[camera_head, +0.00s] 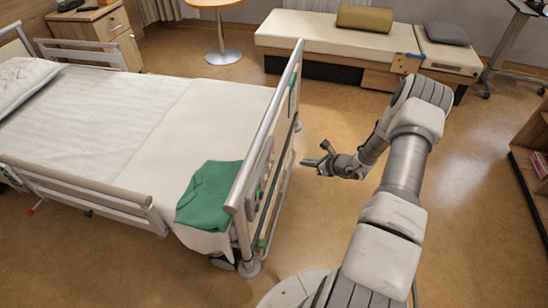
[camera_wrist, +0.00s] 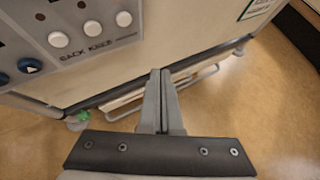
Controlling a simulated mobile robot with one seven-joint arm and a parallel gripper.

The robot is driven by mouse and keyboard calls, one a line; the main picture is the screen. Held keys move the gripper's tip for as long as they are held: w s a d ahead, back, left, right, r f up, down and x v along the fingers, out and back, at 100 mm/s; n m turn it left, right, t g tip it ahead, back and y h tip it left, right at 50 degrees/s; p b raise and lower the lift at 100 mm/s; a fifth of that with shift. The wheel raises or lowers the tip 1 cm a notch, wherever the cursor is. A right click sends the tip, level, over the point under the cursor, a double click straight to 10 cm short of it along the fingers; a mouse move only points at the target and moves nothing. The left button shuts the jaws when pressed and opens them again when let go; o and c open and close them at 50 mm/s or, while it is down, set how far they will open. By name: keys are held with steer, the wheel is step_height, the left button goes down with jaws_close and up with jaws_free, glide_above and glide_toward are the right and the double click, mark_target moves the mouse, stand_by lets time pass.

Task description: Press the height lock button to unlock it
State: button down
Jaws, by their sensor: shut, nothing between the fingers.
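The hospital bed's footboard (camera_head: 270,130) stands left of my gripper (camera_head: 306,163). A grey control panel (camera_head: 262,172) is on its outer face. In the wrist view the panel (camera_wrist: 85,12) fills the upper left. It carries white round buttons (camera_wrist: 92,28) above lettering that seems to read "BACK KNEE", and dark blue buttons (camera_wrist: 30,66) at the left. I cannot tell which one is the height lock button. My gripper shows at the centre of the wrist view (camera_wrist: 160,75), shut and empty, with its fingertips to the right of and below the buttons. It appears apart from the panel.
A folded green cloth (camera_head: 208,195) lies on the bed's foot end. A bench (camera_head: 340,30) with cushions stands at the back. A shelf (camera_head: 530,160) is at the right edge. The floor (camera_head: 320,215) between the footboard and my arm is clear.

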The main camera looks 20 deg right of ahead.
steer(key=w+a, duration=0.4)
steer(key=a, duration=0.2)
steer(key=shift+w+a+b, duration=0.25)
steer(key=shift+a+b, duration=0.1)
steer(key=shift+b, duration=0.1)
steer(key=shift+a, duration=0.1)
stand_by(1.7)
steer(key=shift+w+a+b, duration=0.2)
steer(key=shift+a+b, duration=0.05)
steer(key=shift+b, duration=0.05)
steer(key=shift+w+a, duration=0.25)
steer(key=shift+a, duration=0.1)
stand_by(0.6)
stand_by(0.3)
steer(key=shift+s+d, duration=0.5)
steer(key=shift+d, duration=0.2)
steer(key=shift+s+d, duration=0.7)
steer(key=shift+d, duration=0.35)
steer(key=shift+s+d, duration=0.7)
steer(key=shift+d, duration=0.35)
